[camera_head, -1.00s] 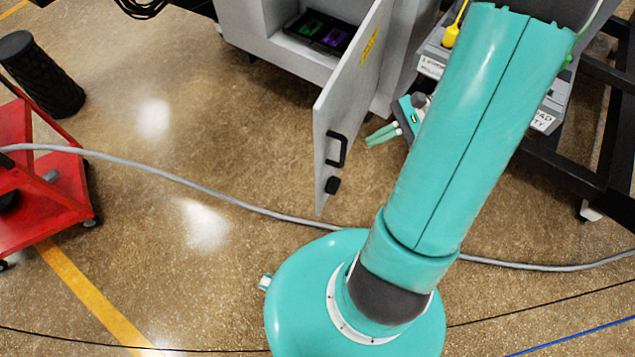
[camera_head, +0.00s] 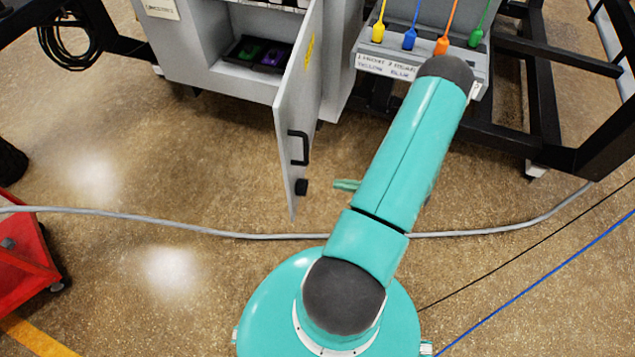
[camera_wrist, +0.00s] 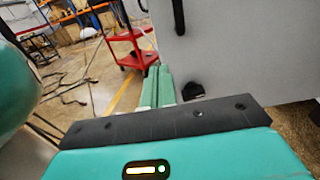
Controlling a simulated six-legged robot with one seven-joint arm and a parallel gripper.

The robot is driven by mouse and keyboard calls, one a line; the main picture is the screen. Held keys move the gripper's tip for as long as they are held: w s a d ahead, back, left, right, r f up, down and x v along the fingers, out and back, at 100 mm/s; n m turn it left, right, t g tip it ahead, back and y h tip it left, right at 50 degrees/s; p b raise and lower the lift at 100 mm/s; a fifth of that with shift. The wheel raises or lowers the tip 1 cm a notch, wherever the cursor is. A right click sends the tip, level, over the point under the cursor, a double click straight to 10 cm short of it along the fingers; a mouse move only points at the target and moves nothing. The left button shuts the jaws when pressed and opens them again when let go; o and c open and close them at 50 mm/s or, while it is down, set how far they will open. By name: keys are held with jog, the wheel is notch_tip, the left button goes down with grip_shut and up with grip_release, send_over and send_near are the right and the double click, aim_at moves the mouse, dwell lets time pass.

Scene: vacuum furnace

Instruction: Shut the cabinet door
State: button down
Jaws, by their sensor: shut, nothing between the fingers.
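The grey cabinet door (camera_head: 292,110) stands wide open, swung out from the right side of the cabinet (camera_head: 185,48). Its visible face carries a black handle (camera_head: 305,148) and a small black latch (camera_head: 301,187) below it. My gripper (camera_head: 338,184) is to the right of this face, near latch height; most of it is hidden behind my arm. In the wrist view my gripper (camera_wrist: 158,70) has its two green fingers together and empty. The door (camera_wrist: 235,50) fills the right there, with the handle (camera_wrist: 178,15) above and the latch (camera_wrist: 192,90) just right of the fingers. Contact cannot be told.
Inside the cabinet is a dark tray (camera_head: 257,54) with green and purple items. A grey cable (camera_head: 150,222) crosses the floor. A black frame (camera_head: 560,150) stands at right, a red cart (camera_head: 25,260) at left. Floor left of the door is clear.

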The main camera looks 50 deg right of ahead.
aim_at(289, 176)
jog(key=x, duration=1.2)
jog(key=shift+w, duration=0.35)
